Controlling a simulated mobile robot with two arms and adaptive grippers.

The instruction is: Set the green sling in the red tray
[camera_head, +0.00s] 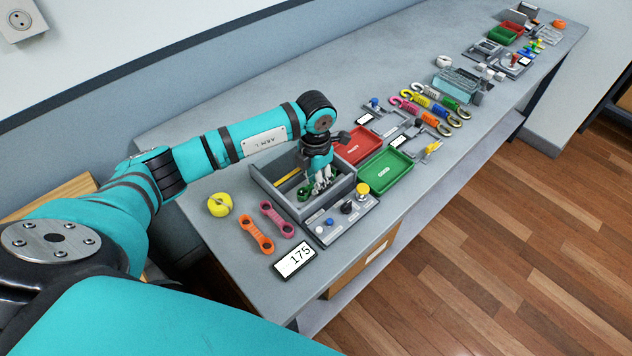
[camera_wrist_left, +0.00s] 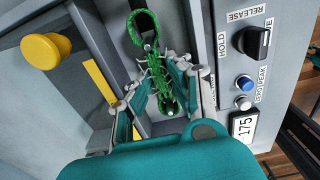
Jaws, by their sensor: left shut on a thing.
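The green sling (camera_wrist_left: 141,30) lies in the grey box-like fixture, with a loop at its far end in the left wrist view. My left gripper (camera_wrist_left: 162,88) is shut on the green sling near its closer end. In the head view my left gripper (camera_head: 322,182) reaches down into the grey fixture (camera_head: 290,203), and only a little of the green sling (camera_head: 303,193) shows beside it. The red tray (camera_head: 357,146) lies empty just behind the fixture, apart from the gripper. My right gripper is not in view.
A green tray (camera_head: 385,172) lies right of the red tray. The fixture has a yellow knob (camera_head: 363,189) and a black dial (camera_head: 347,207). Several coloured hooked straps (camera_head: 433,104) lie farther back.

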